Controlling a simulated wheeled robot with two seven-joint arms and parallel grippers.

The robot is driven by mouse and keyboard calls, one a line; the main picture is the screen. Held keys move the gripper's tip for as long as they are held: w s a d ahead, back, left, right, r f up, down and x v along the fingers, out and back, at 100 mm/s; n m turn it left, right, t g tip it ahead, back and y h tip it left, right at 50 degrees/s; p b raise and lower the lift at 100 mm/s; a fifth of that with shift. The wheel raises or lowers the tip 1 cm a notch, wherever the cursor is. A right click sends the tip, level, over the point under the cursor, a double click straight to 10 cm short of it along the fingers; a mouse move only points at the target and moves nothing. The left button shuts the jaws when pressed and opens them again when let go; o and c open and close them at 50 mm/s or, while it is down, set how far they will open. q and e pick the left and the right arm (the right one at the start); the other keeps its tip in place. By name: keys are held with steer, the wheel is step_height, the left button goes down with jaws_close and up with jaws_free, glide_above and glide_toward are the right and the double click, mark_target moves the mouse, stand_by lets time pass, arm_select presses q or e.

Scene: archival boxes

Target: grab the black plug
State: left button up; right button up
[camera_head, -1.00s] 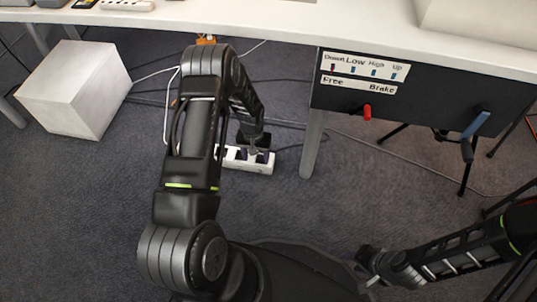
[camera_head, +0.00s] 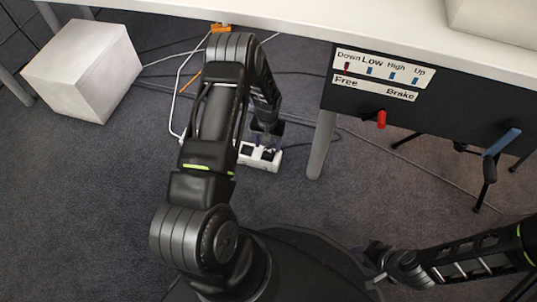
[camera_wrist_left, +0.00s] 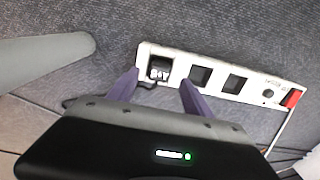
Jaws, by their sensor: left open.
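The black plug (camera_wrist_left: 160,70) sits in the end socket of a white power strip (camera_wrist_left: 217,84) in the left wrist view. My left gripper (camera_wrist_left: 160,78) is open, with one purple finger on each side of the plug. Whether the fingers touch it is unclear. In the head view, the white power strip (camera_head: 258,166) lies on the carpet under the table, and my left gripper (camera_head: 266,140) is at it, partly hidden by my arm. My right gripper (camera_head: 373,268) is low on the right, away from the strip; its fingers are too small to judge.
A table leg (camera_head: 322,145) stands just right of the strip. A white box (camera_head: 82,68) sits on the floor at left. Loose cables (camera_head: 180,95) run across the carpet. A dark panel (camera_head: 440,115) with a red knob and blue lever hangs at right.

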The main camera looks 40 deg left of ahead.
mark_target(268, 150)
arm_select(q)
step_height(268, 150, down, 5)
steer(key=b, duration=0.3)
steer(key=shift+w+f, duration=0.1)
arm_select(e)
steer(key=shift+w+f, duration=0.35)
steer(key=shift+f, duration=0.3)
steer(key=shift+w+f, duration=0.35)
steer(key=shift+f, duration=0.25)
arm_select(q)
steer(key=shift+c, duration=0.6)
jaws_close()
